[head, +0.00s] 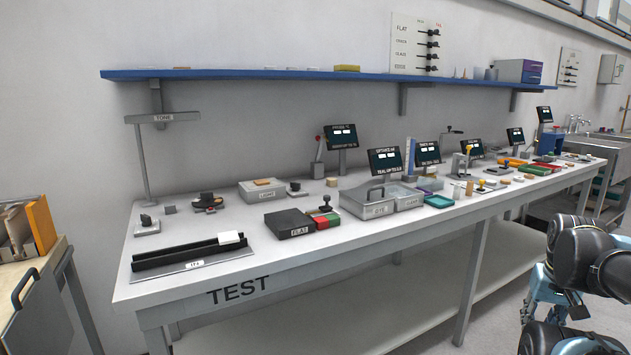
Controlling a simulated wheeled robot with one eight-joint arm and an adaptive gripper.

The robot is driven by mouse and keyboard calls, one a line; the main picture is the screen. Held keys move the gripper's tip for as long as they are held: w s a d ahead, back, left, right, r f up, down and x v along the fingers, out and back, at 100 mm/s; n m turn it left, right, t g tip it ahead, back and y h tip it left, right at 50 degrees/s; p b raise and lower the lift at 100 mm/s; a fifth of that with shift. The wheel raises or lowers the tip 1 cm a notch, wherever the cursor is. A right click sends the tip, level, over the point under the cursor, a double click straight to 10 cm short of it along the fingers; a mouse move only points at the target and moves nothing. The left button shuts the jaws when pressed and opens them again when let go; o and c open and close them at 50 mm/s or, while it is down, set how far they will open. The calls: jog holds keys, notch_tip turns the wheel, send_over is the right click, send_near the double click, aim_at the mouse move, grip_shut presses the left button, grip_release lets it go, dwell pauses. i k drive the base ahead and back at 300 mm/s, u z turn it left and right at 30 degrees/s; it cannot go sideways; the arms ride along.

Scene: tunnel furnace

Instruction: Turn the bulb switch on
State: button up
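No part is labelled as a bulb switch, and I cannot tell which control it is. A lamp-like stand with a flat bar marked TONE (163,117) rises at the left end of the bench. A small dark knob on a pale base (147,223) sits at its foot. Another small dark knob on a plate (296,188) stands near the box marked LIGNE. A lever with a red tip (318,158) stands beside the left screen. No lit bulb can be made out.
A long white bench (236,285) marked TEST runs along the wall. It holds a black rail (190,256), a dark box marked FLAT (289,223), grey trays (369,203) and several screens. A blue shelf (290,75) hangs above. A cabinet (35,250) stands left.

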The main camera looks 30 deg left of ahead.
aim_at(294, 187)
jog(key=k, duration=1.15)
jog(key=u, duration=1.25)
jog(key=i, duration=1)
jog(key=z, duration=0.05)
